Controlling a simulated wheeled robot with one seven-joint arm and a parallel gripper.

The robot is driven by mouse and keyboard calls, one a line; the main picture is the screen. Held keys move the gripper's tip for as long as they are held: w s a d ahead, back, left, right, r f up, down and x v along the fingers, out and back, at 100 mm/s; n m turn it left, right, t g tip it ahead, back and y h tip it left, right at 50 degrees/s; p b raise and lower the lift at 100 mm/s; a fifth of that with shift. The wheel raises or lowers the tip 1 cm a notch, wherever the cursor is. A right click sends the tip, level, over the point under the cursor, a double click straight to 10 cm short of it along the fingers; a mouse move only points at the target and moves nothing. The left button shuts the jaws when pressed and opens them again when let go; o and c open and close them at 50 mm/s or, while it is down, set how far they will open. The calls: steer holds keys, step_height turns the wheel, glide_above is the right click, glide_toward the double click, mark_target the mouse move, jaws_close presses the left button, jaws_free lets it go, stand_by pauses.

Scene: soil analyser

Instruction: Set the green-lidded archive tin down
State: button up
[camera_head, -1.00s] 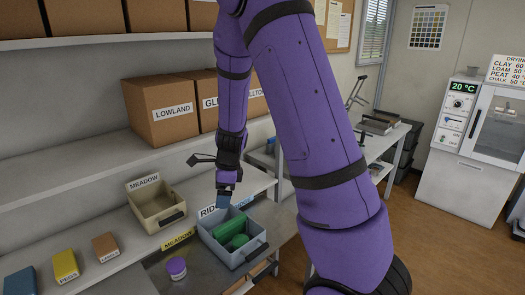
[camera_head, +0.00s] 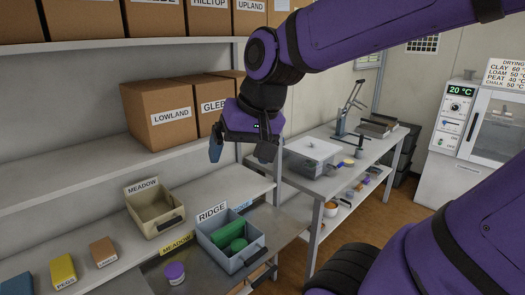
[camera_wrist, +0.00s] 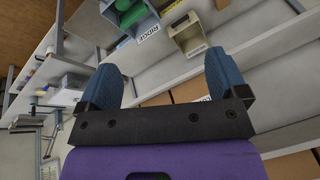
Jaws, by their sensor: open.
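Two green shapes lie inside the grey-blue RIDGE bin (camera_head: 246,262): a long one (camera_head: 228,231) and a rounder green lid (camera_head: 238,245) in front of it. I cannot tell for sure which is the green-lidded archive tin. The bin's walls hide their lower parts. The bin also shows at the top of the wrist view (camera_wrist: 149,29). My gripper (camera_head: 240,150) is raised well above and behind the bin. In the wrist view my gripper (camera_wrist: 164,75) has its two blue fingers wide apart with nothing between them.
A beige MEADOW bin (camera_head: 152,222) stands left of the RIDGE bin. A purple-lidded pot (camera_head: 174,272) stands in front, near a yellow MEADOW label (camera_head: 178,242). LOWLAND (camera_head: 160,115) and other boxes fill the shelf behind. A bench with a clear-lidded container (camera_head: 312,152) stands to the right.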

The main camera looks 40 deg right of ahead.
steer(key=s+n, duration=0.1)
steer(key=s, duration=0.1)
steer(key=s+r+n+h, duration=0.1)
steer(key=s+n+t, duration=0.1)
steer(key=s+n, duration=0.1)
steer(key=shift+s+r, duration=0.3)
steer(key=shift+r, duration=0.1)
